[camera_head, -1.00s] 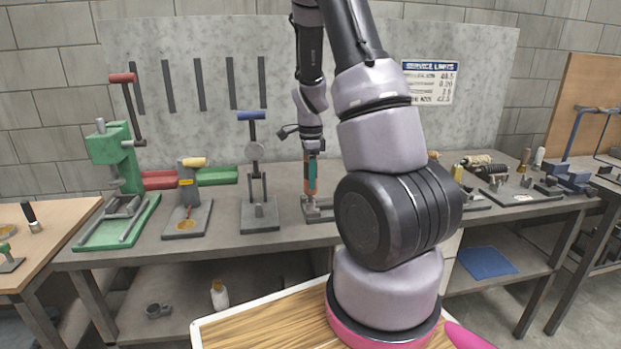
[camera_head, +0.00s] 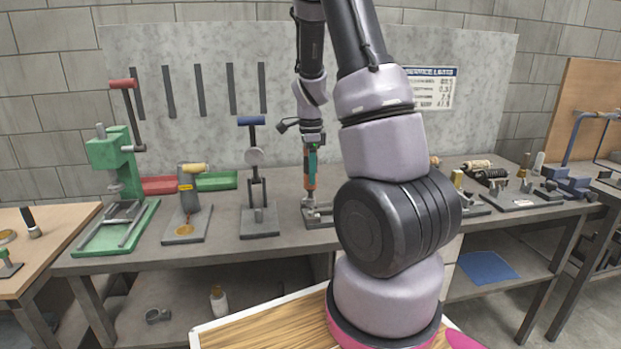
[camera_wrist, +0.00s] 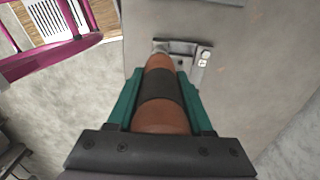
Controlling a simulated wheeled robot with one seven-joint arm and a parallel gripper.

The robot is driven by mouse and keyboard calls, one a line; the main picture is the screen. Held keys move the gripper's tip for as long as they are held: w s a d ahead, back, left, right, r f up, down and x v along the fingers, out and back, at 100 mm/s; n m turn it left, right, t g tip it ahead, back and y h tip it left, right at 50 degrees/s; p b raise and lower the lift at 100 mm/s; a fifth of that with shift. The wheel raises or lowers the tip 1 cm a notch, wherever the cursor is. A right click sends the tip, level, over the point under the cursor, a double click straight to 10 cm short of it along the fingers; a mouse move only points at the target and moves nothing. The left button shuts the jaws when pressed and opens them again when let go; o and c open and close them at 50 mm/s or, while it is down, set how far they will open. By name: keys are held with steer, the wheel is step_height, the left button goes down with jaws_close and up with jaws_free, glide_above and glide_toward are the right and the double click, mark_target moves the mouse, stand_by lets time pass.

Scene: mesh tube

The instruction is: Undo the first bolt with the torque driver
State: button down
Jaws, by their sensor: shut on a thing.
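My gripper (camera_head: 311,155) is shut on the torque driver (camera_head: 310,177), an orange tool with a dark band, held upright and pointing down. In the wrist view the driver (camera_wrist: 160,95) sits between the green fingers. Its lower end is over or at a grey metal fixture (camera_head: 318,213) on the bench, which also shows in the wrist view (camera_wrist: 196,62). A light plate with two round marks, perhaps bolts, (camera_wrist: 204,57) is at the fixture's right in the wrist view. The driver's tip is hidden, so I cannot tell whether it touches a bolt.
A blue-handled press (camera_head: 258,190) stands close left of the fixture. A yellow-handled fixture (camera_head: 188,212) and a green press (camera_head: 118,180) are further left. Several small tools and a vise (camera_head: 568,180) are on the right. My arm hides the bench right of the fixture.

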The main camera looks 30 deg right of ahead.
steer(key=shift+r, duration=1.35)
